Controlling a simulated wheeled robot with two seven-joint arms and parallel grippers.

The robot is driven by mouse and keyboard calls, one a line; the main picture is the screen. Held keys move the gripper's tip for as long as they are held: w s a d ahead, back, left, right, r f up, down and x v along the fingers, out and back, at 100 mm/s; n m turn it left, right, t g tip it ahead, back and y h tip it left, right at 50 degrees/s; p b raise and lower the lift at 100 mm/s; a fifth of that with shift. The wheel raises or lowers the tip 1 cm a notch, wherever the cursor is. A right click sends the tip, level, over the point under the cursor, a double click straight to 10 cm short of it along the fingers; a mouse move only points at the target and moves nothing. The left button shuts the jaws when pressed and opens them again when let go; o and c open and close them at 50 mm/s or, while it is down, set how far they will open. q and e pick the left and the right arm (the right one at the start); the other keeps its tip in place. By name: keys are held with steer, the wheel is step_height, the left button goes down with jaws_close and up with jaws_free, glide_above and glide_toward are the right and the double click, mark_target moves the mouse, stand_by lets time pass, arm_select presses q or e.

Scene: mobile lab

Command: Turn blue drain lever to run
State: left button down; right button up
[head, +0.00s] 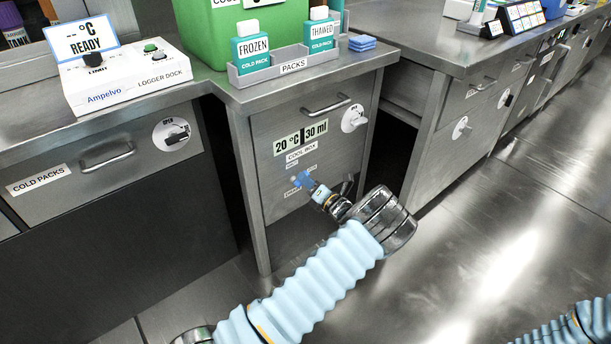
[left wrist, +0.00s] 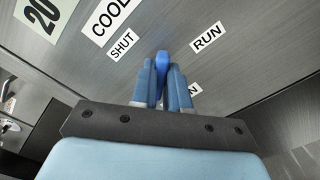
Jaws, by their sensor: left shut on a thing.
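The blue drain lever (head: 301,179) is on the front panel of the steel cabinet, below the COOL BOX label (head: 303,151). My left gripper (head: 318,191) reaches it from the lower right and is shut on it. In the left wrist view the lever (left wrist: 163,60) shows between the two blue fingers (left wrist: 164,85), which hide part of it. The SHUT label (left wrist: 122,46) is left of the lever there and the RUN label (left wrist: 207,39) is right of it. A third label is mostly hidden behind the fingers. My right gripper is not in view.
A drawer handle (head: 326,104) and a round white dial plate (head: 354,118) are above on the same cabinet. Open floor (head: 500,230) lies to the right.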

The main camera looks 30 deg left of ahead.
arm_select(q)
steer(key=shift+w+d+f+m+p, duration=0.1)
steer(key=shift+f+m+p, duration=0.15)
steer(key=shift+m, duration=0.95)
steer(key=shift+w+f+m+p, duration=0.1)
steer(key=shift+f+m+p, duration=0.15)
steer(key=shift+m, duration=0.95)
steer(key=shift+w+d+f+m+p, duration=0.1)
steer(key=shift+f+m+p, duration=0.15)
steer(key=shift+m, duration=0.95)
steer(key=shift+f, duration=0.1)
steer(key=c, duration=1.1)
jaws_free()
steer(key=shift+s, duration=0.1)
steer(key=b+v, duration=0.1)
steer(key=v, duration=1.2)
steer(key=shift+s+d, duration=0.2)
steer(key=shift+d, duration=0.15)
